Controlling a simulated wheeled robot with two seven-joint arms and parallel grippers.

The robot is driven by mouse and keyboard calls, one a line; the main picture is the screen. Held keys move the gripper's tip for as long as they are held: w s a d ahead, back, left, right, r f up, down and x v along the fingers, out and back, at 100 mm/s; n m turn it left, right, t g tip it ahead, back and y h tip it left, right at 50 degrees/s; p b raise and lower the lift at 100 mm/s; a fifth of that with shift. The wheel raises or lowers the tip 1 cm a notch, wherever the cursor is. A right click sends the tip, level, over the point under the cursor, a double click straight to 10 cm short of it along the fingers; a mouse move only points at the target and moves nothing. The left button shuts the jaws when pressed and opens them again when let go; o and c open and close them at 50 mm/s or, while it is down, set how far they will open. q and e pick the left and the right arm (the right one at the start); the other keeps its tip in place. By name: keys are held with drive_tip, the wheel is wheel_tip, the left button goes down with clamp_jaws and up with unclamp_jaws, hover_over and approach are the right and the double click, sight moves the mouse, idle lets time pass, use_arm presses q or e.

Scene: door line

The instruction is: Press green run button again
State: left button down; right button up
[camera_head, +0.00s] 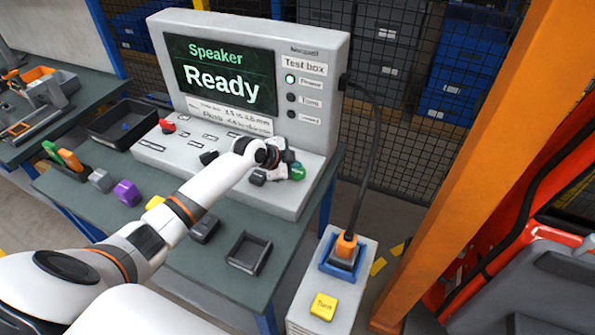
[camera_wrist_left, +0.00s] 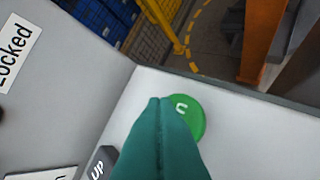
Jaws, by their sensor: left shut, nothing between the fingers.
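The green run button (camera_head: 298,172) sits at the right end of the grey test box's sloped panel (camera_head: 312,190). In the left wrist view the green button (camera_wrist_left: 190,116) shows partly behind my fingers. My left gripper (camera_head: 284,168) is shut and empty, its teal fingertips (camera_wrist_left: 161,100) over the left part of the button in that view. I cannot tell whether they touch it. The test box screen (camera_head: 225,80) reads "Speaker" and "Ready", and the top lamp (camera_head: 290,79) is lit green. My right gripper is not in view.
A dark key marked "UP" (camera_wrist_left: 98,168) lies just left of the button. A small black tray (camera_head: 249,253) and coloured blocks such as a purple one (camera_head: 127,192) lie on the table. A pedestal with a yellow button (camera_head: 323,306) and a cable stands at the right.

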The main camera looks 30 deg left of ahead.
sight(294, 174)
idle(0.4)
use_arm(q)
drive_tip(key=shift+f+b, duration=0.4)
drive_tip(key=shift+f, duration=0.05)
drive_tip(key=shift+f+b, duration=0.45)
drive_tip(key=shift+f, duration=0.05)
idle(0.6)
drive_tip(key=shift+r+p, duration=0.75)
drive_tip(key=shift+r, duration=0.15)
drive_tip(key=shift+r, duration=0.1)
wheel_tip(294, 174, up, 5)
drive_tip(key=p, duration=0.3)
drive_tip(key=shift+f+p, duration=0.2)
drive_tip(key=shift+p, duration=0.2)
drive_tip(key=shift+r, duration=0.1)
